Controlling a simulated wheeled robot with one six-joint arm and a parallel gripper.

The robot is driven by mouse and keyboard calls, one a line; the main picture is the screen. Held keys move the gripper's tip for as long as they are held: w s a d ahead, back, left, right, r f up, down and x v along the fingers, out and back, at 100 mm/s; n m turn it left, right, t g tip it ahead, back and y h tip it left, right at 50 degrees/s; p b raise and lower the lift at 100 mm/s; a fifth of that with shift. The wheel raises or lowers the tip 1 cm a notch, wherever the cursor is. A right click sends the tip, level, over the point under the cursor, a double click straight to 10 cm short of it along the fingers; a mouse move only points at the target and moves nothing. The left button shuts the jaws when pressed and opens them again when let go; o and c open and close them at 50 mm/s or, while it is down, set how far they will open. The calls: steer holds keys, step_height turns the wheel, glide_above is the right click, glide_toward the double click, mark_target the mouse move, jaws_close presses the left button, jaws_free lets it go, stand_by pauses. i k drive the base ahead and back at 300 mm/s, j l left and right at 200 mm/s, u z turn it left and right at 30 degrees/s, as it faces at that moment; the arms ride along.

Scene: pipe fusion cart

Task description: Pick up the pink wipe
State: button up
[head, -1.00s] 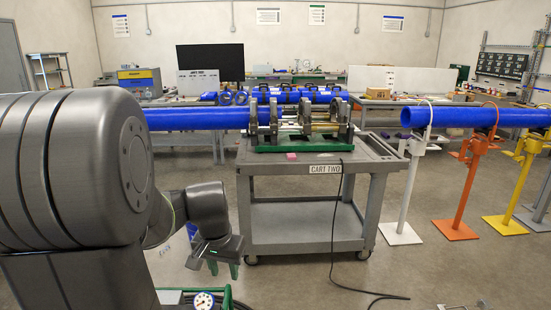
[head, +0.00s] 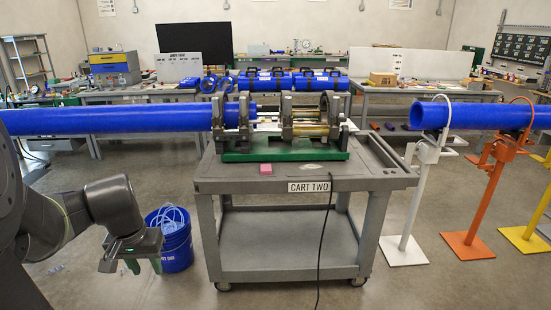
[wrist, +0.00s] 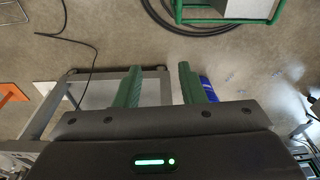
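The pink wipe (head: 266,169) is a small pink block-like shape on the top of the grey cart (head: 385,182), near its front edge, just in front of the green base of the pipe clamping machine. My gripper (head: 145,266) hangs at the lower left in the head view, left of the cart and below its top, well apart from the wipe. In the wrist view my gripper (wrist: 160,70) shows two green fingers spread apart with nothing between them. The wipe is not visible in the wrist view.
The fusion machine (head: 285,155) holds a long blue pipe (head: 110,120) reaching left over my arm. A blue bucket (head: 175,250) stands on the floor beside my gripper. A black cable hangs down the cart's front. Pipe stands (head: 405,250) are at the right.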

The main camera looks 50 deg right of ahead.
mark_target(264, 170)
steer(key=i+l, duration=0.1)
steer(key=l, duration=0.35)
steer(key=i+l, duration=0.1)
steer(key=l, duration=0.35)
steer(key=i+l, duration=0.1)
steer(key=l, duration=0.35)
steer(key=i+l, duration=0.15)
steer(key=l, duration=0.25)
steer(key=i+l, duration=0.1)
steer(key=l, duration=0.35)
steer(key=i+l, duration=0.1)
steer(key=l, duration=0.35)
steer(key=i+l, duration=0.1)
steer(key=l, duration=0.35)
steer(key=i+l, duration=0.1)
steer(key=l, duration=0.35)
